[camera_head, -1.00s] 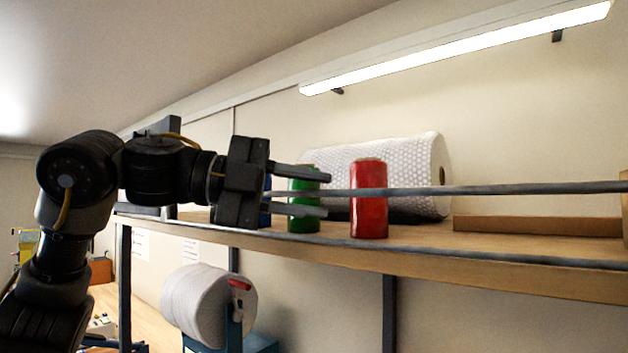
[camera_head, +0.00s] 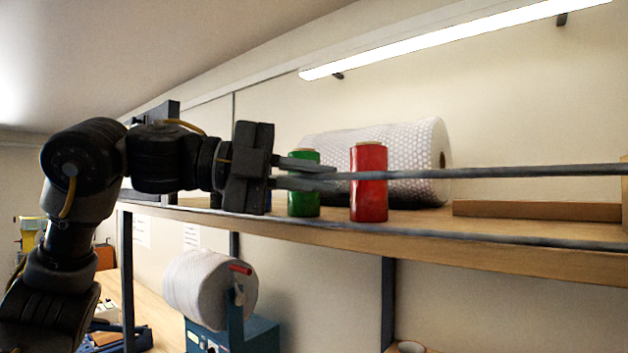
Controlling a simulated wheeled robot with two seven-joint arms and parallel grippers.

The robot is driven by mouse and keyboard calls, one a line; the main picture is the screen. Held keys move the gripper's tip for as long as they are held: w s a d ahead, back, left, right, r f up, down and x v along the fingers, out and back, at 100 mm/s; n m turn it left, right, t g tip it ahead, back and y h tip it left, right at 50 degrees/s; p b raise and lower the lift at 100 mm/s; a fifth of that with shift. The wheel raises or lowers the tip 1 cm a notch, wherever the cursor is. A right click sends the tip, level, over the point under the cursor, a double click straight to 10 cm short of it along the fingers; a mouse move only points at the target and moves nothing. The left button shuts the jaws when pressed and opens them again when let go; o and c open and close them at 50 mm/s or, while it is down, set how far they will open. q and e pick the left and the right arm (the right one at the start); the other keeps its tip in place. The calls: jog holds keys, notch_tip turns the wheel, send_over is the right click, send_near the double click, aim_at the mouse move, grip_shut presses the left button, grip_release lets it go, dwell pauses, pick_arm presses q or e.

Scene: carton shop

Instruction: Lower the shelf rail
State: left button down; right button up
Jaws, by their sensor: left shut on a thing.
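The shelf rail (camera_head: 480,171) is a thin grey bar running across the front of the wooden shelf (camera_head: 480,256), raised above the board and passing in front of the spools. My left gripper (camera_head: 322,177) comes in from the left at rail height. Its two fingers are closed on the rail near the rail's left part, in front of the green spool. A second grey bar (camera_head: 450,238) runs along the shelf's front edge. My right gripper is not in view.
On the shelf stand a green spool (camera_head: 303,203), a red spool (camera_head: 369,195), a bubble-wrap roll (camera_head: 425,160) and a low wooden strip (camera_head: 540,210). A blue spool is mostly hidden behind my gripper. Below hangs a white roll (camera_head: 205,290) on a blue stand (camera_head: 262,335).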

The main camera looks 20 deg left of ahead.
pick_arm(q)
jog(key=s+a+f+m+g+h+b, duration=0.1)
jog(key=m+g+h+b, duration=0.4)
jog(key=m+b, duration=0.5)
jog(key=s+a+f+m+g+h+b, duration=0.1)
jog(key=s+f+m+g+h+b, duration=0.3)
jog(key=m+b, duration=0.7)
jog(key=shift+s+f+m+g+h, duration=0.2)
jog(key=shift+f+m+g+h, duration=0.4)
jog(key=shift+m+g+h, duration=0.6)
jog(key=shift+a+g, duration=0.1)
jog(key=shift+g, duration=0.2)
jog(key=shift+m, duration=0.3)
jog(key=c, duration=1.5)
grip_release()
jog(key=shift+c, duration=0.2)
